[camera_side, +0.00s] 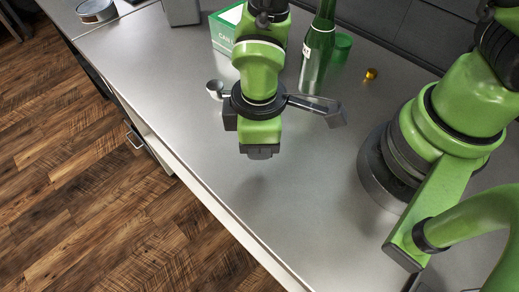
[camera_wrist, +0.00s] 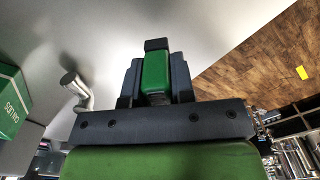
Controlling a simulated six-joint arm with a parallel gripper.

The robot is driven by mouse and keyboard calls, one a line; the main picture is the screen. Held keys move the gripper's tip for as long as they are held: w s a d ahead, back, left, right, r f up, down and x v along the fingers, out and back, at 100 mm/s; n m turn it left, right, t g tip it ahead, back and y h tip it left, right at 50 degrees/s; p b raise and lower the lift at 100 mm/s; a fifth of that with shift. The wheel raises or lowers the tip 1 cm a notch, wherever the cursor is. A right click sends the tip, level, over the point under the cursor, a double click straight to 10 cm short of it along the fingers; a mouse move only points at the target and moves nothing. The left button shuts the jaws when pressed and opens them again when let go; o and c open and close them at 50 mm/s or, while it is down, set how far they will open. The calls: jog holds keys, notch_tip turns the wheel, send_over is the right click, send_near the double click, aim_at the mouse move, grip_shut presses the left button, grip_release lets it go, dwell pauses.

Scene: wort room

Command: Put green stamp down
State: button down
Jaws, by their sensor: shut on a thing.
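My gripper (camera_side: 258,132) hangs over the steel counter in the side view, pointing down. It is shut on the green stamp (camera_side: 260,133), which has a dark grey lower end. In the wrist view the stamp (camera_wrist: 155,72) is a green block between the two dark fingers of my gripper (camera_wrist: 156,88), with its dark end beyond them. The stamp is held above the counter (camera_side: 200,110). A soft shadow lies on the bare metal below it. The exact height of the gap is hard to tell.
Behind are a green-and-white box (camera_side: 225,38), a green bottle (camera_side: 317,50) and a green cup (camera_side: 341,47). A small brass piece (camera_side: 371,74) lies to the right. A shiny metal fitting (camera_side: 215,88) shows beside my wrist. The counter's front edge borders the wooden floor (camera_side: 80,170).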

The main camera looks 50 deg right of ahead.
jog(key=shift+f, duration=1.9)
jog(key=shift+f, duration=0.1)
jog(key=c, duration=1)
grip_release()
jog(key=shift+o, duration=0.2)
